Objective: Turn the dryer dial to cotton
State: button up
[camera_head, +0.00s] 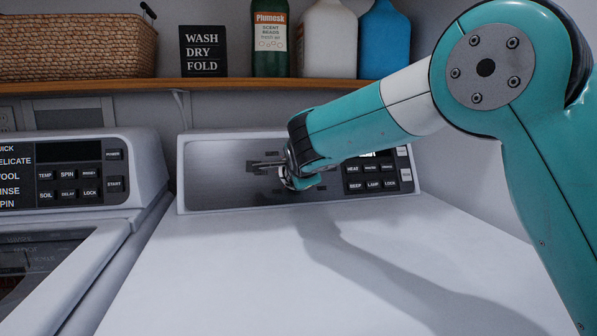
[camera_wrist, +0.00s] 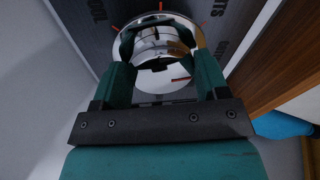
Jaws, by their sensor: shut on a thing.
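The dryer dial (camera_wrist: 158,45) is a round chrome knob on the grey control panel, seen close in the wrist view. My gripper (camera_wrist: 164,62) has its two fingers on opposite sides of the knob and is shut on it. A short red line shows on the knob's chrome face, low and to the right. Red tick marks surround the knob, with partly visible labels, one seeming to read WOOL. The cotton label cannot be made out. In the head view, my gripper (camera_head: 288,168) is at the middle of the dryer panel (camera_head: 225,180) and hides most of the dial.
The white dryer top (camera_head: 220,265) is clear. Dryer buttons (camera_head: 372,177) lie right of my gripper. The washer (camera_head: 75,175) stands at left. A wooden shelf (camera_head: 230,84) above holds a basket (camera_head: 75,45), a sign (camera_head: 203,51) and several bottles, close above my arm.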

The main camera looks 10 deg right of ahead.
jog(key=o, duration=0.9)
jog(key=b+v, duration=0.1)
jog(key=v, duration=1.6)
jog(key=shift+s+r, duration=0.15)
